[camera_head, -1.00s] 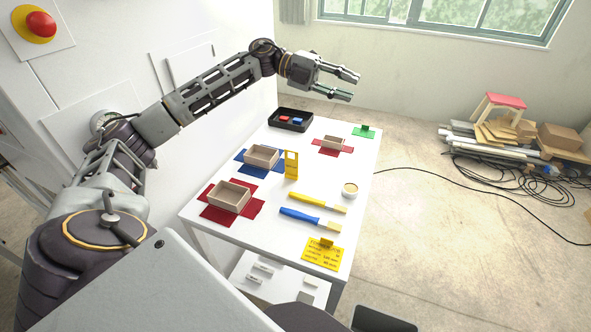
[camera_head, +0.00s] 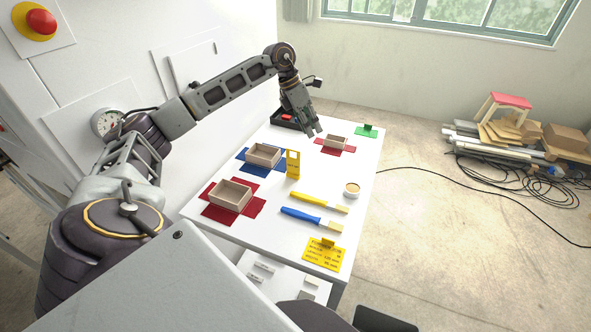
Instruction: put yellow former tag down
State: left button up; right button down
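A flat yellow tag (camera_head: 324,256) with dark printed lines and a small yellow block on its upper edge lies at the near end of the white table. No gripper is near it. A yellow upright piece (camera_head: 293,170) with a window in its top stands mid-table; I cannot tell which of the two is the former tag. My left gripper (camera_head: 314,131) points down over the far part of the table, left of the small far box. Nothing shows in its fingers, but their gap is unclear from this angle. My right gripper is out of view.
Open boxes stand on red (camera_head: 248,208), blue (camera_head: 245,157) and far red sheets. A black tray (camera_head: 284,122) is partly hidden by my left gripper. Yellow-handled (camera_head: 308,200) and blue-handled (camera_head: 300,215) brushes, a small round pot (camera_head: 352,189) and a green tag (camera_head: 367,131) lie on the table.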

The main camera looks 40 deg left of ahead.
pick_arm(q)
jog(key=s+a+m+y, duration=0.1)
jog(key=a+m, duration=0.1)
jog(key=s+a+f+m+g+y, duration=0.1)
jog(key=a+m, duration=0.1)
jog(key=s+a+f+m+g+y, duration=0.1)
jog(key=m, duration=0.1)
jog(key=shift+s+a+m, duration=0.2)
jog(key=shift+a+m, duration=0.2)
jog(key=shift+s+m, duration=0.1)
jog(key=shift+m, duration=0.7)
jog(key=shift+f, duration=0.1)
jog(key=p, duration=0.1)
send_over(293, 164)
jog(key=shift+a+f, duration=0.15)
jog(key=shift+f, duration=4)
jog(key=shift+f, duration=0.1)
